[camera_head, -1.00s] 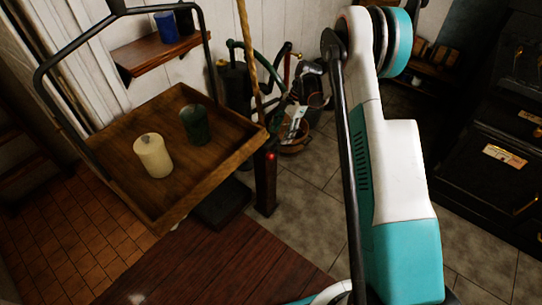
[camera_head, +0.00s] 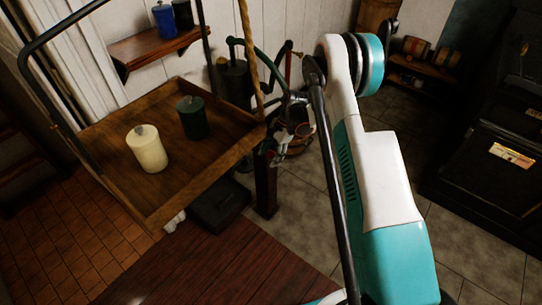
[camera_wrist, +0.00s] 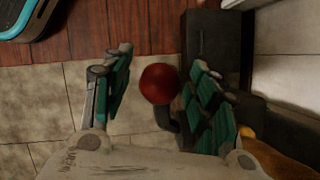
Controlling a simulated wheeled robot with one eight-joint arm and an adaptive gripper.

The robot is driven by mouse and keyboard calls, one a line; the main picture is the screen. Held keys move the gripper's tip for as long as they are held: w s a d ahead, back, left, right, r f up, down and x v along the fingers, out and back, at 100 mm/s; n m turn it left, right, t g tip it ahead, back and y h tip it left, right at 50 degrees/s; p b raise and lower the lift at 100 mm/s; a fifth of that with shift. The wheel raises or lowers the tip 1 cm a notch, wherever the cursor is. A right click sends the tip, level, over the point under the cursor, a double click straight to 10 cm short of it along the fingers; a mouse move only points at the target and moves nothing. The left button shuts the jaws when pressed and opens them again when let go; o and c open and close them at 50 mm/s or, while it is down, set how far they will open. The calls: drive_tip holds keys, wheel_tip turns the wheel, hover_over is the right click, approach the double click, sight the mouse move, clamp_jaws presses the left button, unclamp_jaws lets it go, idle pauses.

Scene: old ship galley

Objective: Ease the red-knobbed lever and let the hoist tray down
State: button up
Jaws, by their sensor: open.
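The red knob (camera_wrist: 158,83) sits between my gripper's two green-padded fingers in the wrist view, on a dark curved lever (camera_wrist: 167,118). My gripper (camera_wrist: 160,76) is open around it; the right finger is nearer to the knob, and I cannot tell whether it touches. In the head view my gripper (camera_head: 275,151) is at the top of the dark post (camera_head: 266,190) and hides most of the lever. The wooden hoist tray (camera_head: 187,168) hangs in a black frame left of the post. It carries a cream canister (camera_head: 147,150) and a dark green canister (camera_head: 192,119).
A rope (camera_head: 250,60) runs up behind the tray's right corner. A basket (camera_head: 300,140) stands behind the post. A black stove (camera_head: 490,150) is at right. Tiled floor lies open between.

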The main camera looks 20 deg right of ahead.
clamp_jaws()
drive_tip(key=shift+s+a+f+t+h, duration=0.25)
drive_tip(key=shift+a+f+t+h, duration=0.15)
drive_tip(key=shift+f+t+h, duration=0.15)
drive_tip(key=shift+s+a+f+t+h, duration=0.15)
drive_tip(key=shift+f+t+h, duration=0.3)
drive_tip(key=shift+f+h, duration=0.25)
unclamp_jaws()
drive_tip(key=r, duration=0.4)
drive_tip(key=d+r, duration=0.1)
drive_tip(key=r, duration=0.3)
drive_tip(key=d+r, duration=0.1)
drive_tip(key=r, duration=0.3)
drive_tip(key=shift+s, duration=0.35)
